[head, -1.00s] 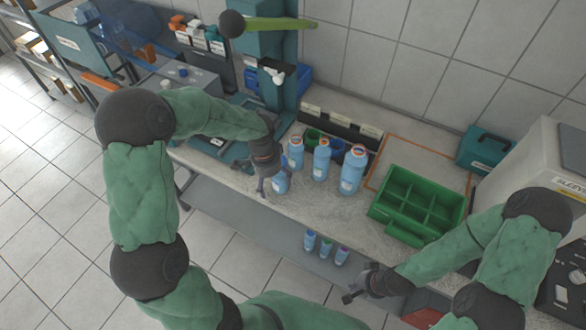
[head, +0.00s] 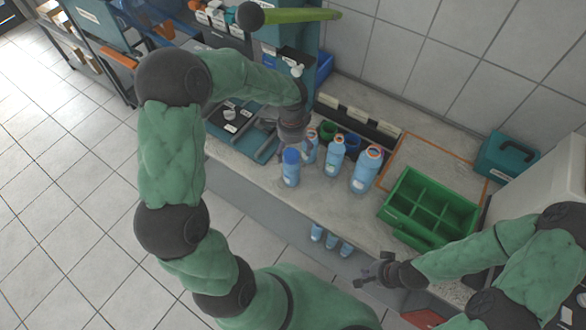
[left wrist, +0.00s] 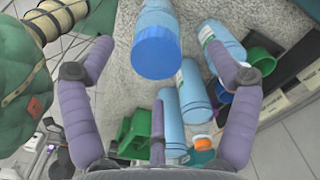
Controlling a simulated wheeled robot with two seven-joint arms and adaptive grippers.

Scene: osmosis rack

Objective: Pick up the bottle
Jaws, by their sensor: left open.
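A light blue bottle with a dark blue cap (head: 291,168) stands near the front edge of the worktop. Three taller blue bottles with orange-ringed tops (head: 310,147) (head: 335,156) (head: 367,170) stand in a row beside it. My left gripper (head: 296,147) is just behind the capped bottle. In the left wrist view my left gripper (left wrist: 161,50) is open, with the blue cap (left wrist: 157,52) showing between its spread fingers. Contact cannot be told. My right gripper (head: 374,270) is empty near the front edge, its fingers apart.
A green compartment crate (head: 430,208) stands right of the bottles. Several small blue bottles (head: 331,239) are lower, below the worktop edge. A teal case (head: 506,158) is at the back right. Grey trays (head: 232,122) lie left of the bottles.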

